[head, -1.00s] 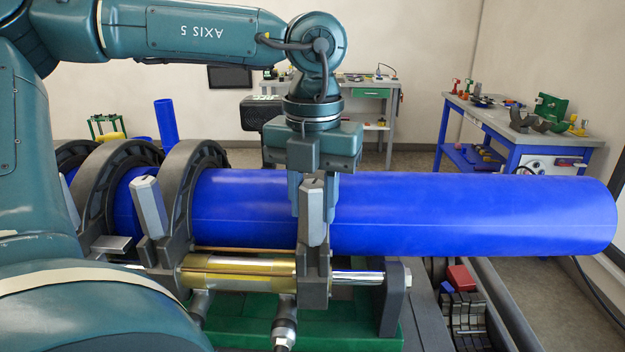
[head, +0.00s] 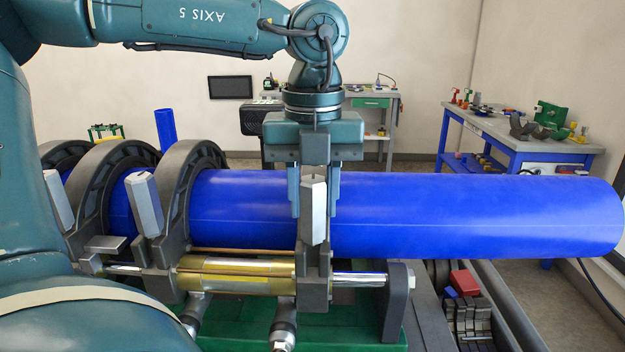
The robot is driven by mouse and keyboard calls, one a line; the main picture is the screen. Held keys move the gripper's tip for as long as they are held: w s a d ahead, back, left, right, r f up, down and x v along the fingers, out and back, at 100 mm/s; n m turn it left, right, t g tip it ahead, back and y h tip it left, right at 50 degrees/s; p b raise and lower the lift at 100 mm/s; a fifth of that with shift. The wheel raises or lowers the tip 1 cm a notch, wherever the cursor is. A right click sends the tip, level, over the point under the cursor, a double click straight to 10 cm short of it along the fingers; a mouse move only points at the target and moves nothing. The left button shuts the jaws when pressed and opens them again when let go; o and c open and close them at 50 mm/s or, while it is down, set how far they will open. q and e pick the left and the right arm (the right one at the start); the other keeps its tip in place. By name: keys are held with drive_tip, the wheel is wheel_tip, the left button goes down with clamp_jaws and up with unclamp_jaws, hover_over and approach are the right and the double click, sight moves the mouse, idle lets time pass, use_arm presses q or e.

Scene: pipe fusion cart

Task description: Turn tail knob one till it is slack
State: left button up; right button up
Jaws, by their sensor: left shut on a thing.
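A grey faceted knob (head: 313,212) stands upright on the near side of the rightmost clamp, in front of the blue pipe (head: 480,215). My left gripper (head: 314,200) points straight down at it. Its fingers show on either side of the knob's upper part, shut on it. The contact faces are hidden behind the knob. I cannot tell from the picture how tight or slack the knob is. Two similar grey knobs (head: 146,205) (head: 58,202) stand at the left clamps. My right gripper is not in view.
Black clamp rings (head: 185,165) hold the pipe at the left. A brass cylinder (head: 235,274) and a dark end bracket (head: 396,302) lie below the gripper. A blue workbench (head: 525,157) with tools stands at the back right. Air above the right pipe is free.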

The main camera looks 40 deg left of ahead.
use_arm(q)
drive_tip(key=shift+f+n+b, duration=0.1)
drive_tip(key=shift+n+b, duration=0.25)
drive_tip(key=shift+n, duration=0.05)
